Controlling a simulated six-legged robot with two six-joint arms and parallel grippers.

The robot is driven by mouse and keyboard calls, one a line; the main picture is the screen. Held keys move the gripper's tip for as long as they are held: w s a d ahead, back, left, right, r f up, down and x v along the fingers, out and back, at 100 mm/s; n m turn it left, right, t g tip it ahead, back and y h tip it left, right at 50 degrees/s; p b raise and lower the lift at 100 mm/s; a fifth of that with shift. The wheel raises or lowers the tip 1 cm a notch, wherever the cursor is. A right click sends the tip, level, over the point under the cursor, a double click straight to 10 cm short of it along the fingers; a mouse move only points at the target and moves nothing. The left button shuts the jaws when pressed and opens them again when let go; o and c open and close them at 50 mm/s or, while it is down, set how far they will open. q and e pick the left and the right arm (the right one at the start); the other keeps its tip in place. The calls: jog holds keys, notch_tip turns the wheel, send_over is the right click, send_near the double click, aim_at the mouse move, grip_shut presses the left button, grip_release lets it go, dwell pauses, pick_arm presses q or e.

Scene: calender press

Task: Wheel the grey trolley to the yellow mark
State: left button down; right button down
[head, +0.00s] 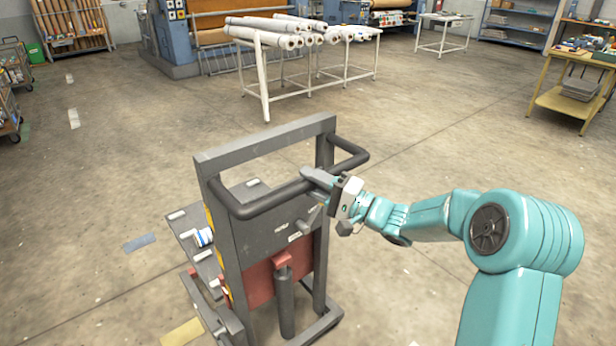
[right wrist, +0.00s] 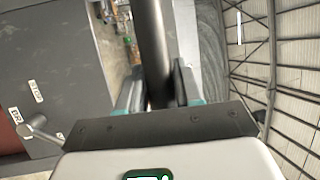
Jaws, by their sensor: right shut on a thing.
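The grey trolley (head: 262,238) stands upright in front of me in the head view, with a dark bar handle (head: 262,204) on my side. A low shelf with small items extends from its far left side. My right gripper (head: 316,179) is shut on the right part of the handle. In the right wrist view the dark handle bar (right wrist: 153,45) runs between the two fingers (right wrist: 156,92). A yellow mark (head: 182,333) lies flat on the floor at the bottom, just left of the trolley's base. My left gripper is not in view.
A white rack (head: 264,92) with several rolls stands beyond the trolley. A yellow workbench (head: 549,98) is at the right and a wire cart (head: 12,80) at the far left. A blue floor mark (head: 140,242) lies left of the trolley. The floor around is mostly clear.

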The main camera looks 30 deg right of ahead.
jog(key=shift+s+r, duration=0.1)
jog(key=shift+s, duration=0.45)
jog(key=shift+w, duration=0.15)
jog(key=c, duration=0.9)
grip_release()
jog(key=shift+w, duration=0.25)
jog(key=shift+o, duration=0.3)
jog(key=shift+w+f, duration=0.2)
jog(key=shift+s+r, duration=0.2)
jog(key=shift+s, duration=0.1)
jog(key=shift+s+d+f, duration=0.2)
jog(key=shift+s+d, duration=0.1)
pick_arm(q)
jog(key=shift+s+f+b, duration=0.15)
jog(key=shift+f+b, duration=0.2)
jog(key=shift+b, duration=0.1)
pick_arm(e)
jog(key=v, duration=1.5)
jog(key=shift+s, duration=0.15)
jog(key=shift+s, duration=0.1)
jog(key=shift+f, duration=0.1)
